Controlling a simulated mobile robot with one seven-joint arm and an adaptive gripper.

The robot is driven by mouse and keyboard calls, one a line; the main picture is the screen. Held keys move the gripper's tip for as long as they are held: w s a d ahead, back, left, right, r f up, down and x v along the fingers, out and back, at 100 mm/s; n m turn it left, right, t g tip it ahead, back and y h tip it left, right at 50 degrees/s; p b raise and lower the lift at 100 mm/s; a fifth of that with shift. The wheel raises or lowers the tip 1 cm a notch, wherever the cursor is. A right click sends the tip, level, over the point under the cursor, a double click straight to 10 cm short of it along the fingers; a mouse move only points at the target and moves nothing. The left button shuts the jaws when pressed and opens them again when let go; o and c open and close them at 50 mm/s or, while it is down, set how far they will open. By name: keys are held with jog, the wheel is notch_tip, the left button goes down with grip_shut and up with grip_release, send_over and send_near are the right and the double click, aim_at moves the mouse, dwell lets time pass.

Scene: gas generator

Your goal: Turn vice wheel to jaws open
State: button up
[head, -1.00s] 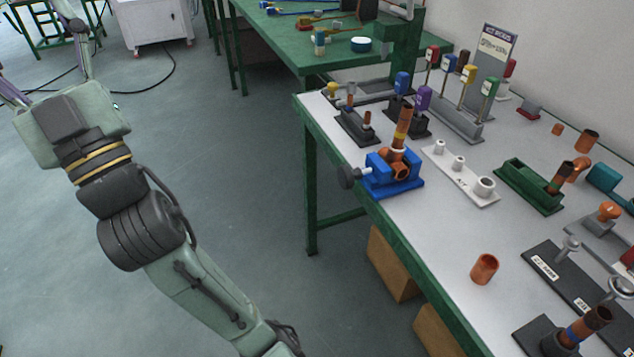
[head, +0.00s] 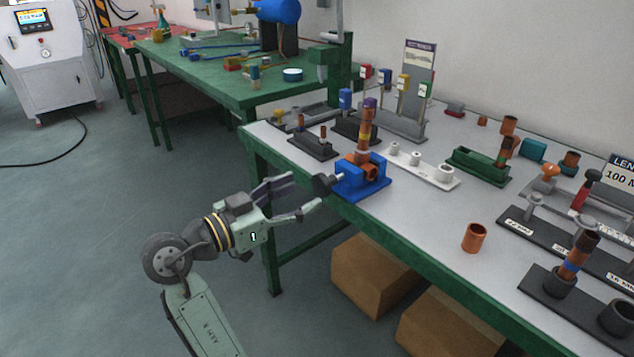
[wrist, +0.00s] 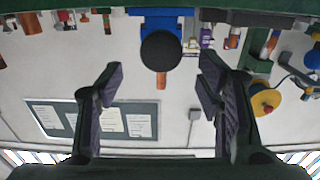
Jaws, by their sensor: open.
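The blue vice (head: 361,181) stands at the near left edge of the white-topped workbench, with a copper pipe fitting (head: 366,140) upright in it. Its dark round wheel (head: 324,184) sticks out past the bench edge toward my gripper. My gripper (head: 306,193) is open and empty, its fingers pointing at the wheel. In the wrist view the wheel (wrist: 161,51) appears as a black disc, centred between and ahead of the fingertips of my gripper (wrist: 161,80). The fingers look apart from the wheel. The vice jaws' gap is not clear from here.
A white fixture plate (head: 423,166) and a green block (head: 478,166) stand right of the vice. A dark stand (head: 314,148) is behind it. A loose copper piece (head: 474,237) stands nearer the front. Cardboard boxes (head: 372,272) sit under the bench. The floor left of it is clear.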

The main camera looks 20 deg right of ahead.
aim_at(318, 185)
jog(key=p+x, duration=0.1)
jog(key=x, duration=0.5)
jog(key=shift+w+d, duration=0.15)
jog(key=shift+d, duration=0.2)
jog(key=shift+c, duration=0.6)
jog(key=c, duration=1)
jog(key=shift+c, duration=0.2)
